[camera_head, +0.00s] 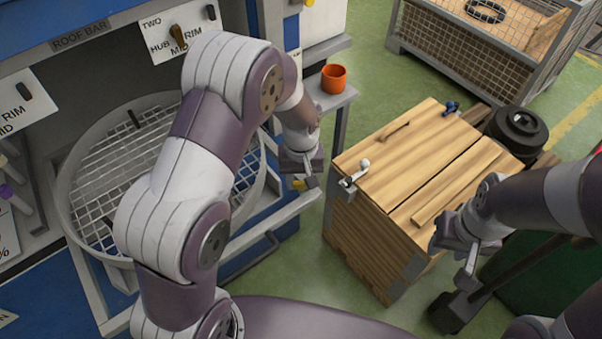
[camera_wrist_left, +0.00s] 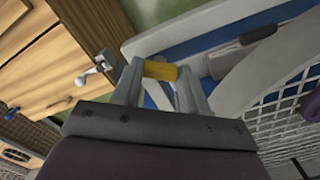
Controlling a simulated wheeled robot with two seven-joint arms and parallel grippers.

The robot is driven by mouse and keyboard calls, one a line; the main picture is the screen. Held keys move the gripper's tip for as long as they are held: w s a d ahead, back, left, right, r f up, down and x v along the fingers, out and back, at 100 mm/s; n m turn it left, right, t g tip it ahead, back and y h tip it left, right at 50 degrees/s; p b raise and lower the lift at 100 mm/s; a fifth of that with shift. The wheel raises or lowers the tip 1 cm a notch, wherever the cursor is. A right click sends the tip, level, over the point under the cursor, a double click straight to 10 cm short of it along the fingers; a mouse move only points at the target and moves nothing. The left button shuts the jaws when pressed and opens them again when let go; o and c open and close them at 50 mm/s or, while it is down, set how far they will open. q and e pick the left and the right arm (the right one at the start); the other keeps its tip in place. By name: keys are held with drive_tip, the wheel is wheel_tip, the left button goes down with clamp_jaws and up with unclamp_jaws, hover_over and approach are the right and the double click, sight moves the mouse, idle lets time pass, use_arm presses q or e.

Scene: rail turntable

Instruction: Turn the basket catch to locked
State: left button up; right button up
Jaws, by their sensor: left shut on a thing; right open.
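The round wire basket (camera_head: 95,200) sits in its grey rim at the left. It also shows at the right of the left wrist view (camera_wrist_left: 296,120). My left gripper (camera_head: 303,182) is low at the basket's right side, beside the machine's edge. In the left wrist view its fingers (camera_wrist_left: 160,80) are shut on a short yellow handle (camera_wrist_left: 160,71), which looks like the basket catch. The catch's body and its lock marking are hidden. My right gripper (camera_head: 465,262) is open and empty, beside the wooden crate's right front.
The wooden crate (camera_head: 365,235) with a small white-knobbed lever stands right of the left gripper. An orange cup (camera_head: 334,78) is on a grey shelf behind. A wire-sided bin (camera_head: 460,60) and black round part (camera_head: 517,130) lie farther right. Green floor shows between machine and crate.

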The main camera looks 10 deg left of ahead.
sight(301, 182)
use_arm(q)
drive_tip(key=m+p, duration=0.2)
drive_tip(key=m, duration=0.3)
drive_tip(key=shift+r+m, duration=0.15)
drive_tip(key=shift+m, duration=0.15)
drive_tip(key=m+p, duration=0.1)
drive_tip(key=m, duration=0.4)
drive_tip(key=shift+p, duration=0.4)
drive_tip(key=shift+m, duration=0.4)
drive_tip(key=o, duration=1.1)
drive_tip(key=shift+c, duration=0.2)
wheel_tip(301, 182, up, 12)
drive_tip(key=shift+r+b, duration=0.25)
drive_tip(key=shift+b, duration=0.15)
